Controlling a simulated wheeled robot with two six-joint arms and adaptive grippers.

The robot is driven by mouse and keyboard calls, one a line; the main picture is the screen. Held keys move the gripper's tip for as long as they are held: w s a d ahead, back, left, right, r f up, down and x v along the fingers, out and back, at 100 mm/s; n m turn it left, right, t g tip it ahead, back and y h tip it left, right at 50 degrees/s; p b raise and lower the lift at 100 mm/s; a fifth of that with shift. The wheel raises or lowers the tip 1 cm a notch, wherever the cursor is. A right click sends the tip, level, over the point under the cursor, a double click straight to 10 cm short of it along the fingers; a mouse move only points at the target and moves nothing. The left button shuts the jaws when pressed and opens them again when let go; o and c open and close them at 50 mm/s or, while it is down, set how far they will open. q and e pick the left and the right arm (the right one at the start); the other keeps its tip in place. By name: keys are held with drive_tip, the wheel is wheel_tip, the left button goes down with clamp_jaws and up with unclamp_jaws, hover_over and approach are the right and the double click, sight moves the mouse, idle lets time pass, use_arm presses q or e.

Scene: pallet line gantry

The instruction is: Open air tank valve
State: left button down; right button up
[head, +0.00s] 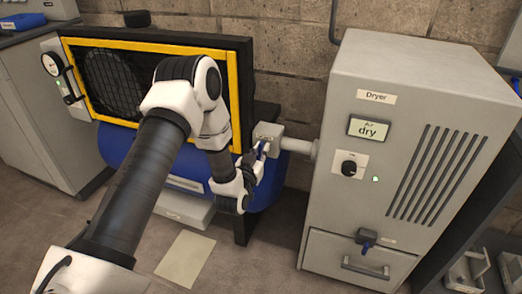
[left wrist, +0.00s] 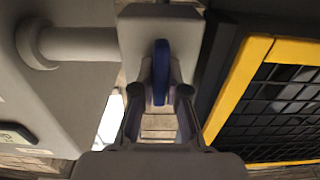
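The blue air tank (head: 118,150) lies under the yellow-framed unit, partly hidden by my left arm. A grey valve block (head: 268,131) sits on the pipe between the tank and the dryer. Its blue handle (left wrist: 160,72) points along the middle of the left wrist view, and a bit of blue shows in the head view beside my gripper. My left gripper (head: 257,158) is at the valve, and its two fingers lie close on either side of the handle, apparently shut on it. My right gripper is not in view.
The grey dryer (head: 343,110) stands right of the valve, with a black knob (head: 349,168) and a separate blue handle (head: 366,239) low on its front. The yellow-framed grille (head: 233,100) is close left of the valve. A pale sheet (head: 186,258) lies on the floor.

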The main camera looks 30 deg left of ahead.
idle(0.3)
use_arm(q)
drive_tip(key=m+p, duration=0.1)
drive_tip(key=m, duration=0.1)
drive_tip(key=m+p, duration=0.2)
drive_tip(key=shift+d+r, duration=0.15)
drive_tip(key=m+p, duration=0.3)
drive_tip(key=m, duration=0.1)
drive_tip(key=shift+d+m+p, duration=0.1)
drive_tip(key=shift+m+p, duration=0.2)
drive_tip(key=shift+p, duration=0.1)
drive_tip(key=shift+d+f+m+p, duration=0.15)
drive_tip(key=shift+m+p, duration=0.8)
drive_tip(key=shift+m, duration=0.6)
drive_tip(key=shift+a+f+m+p, duration=0.1)
drive_tip(key=shift+f+m+p, duration=0.1)
drive_tip(key=shift+m+p, duration=1.1)
drive_tip(key=shift+d+f+m+p, duration=0.15)
drive_tip(key=shift+m+p, duration=0.5)
drive_tip(key=shift+m, duration=1.2)
drive_tip(key=shift+a, duration=0.1)
drive_tip(key=c, duration=1.2)
unclamp_jaws()
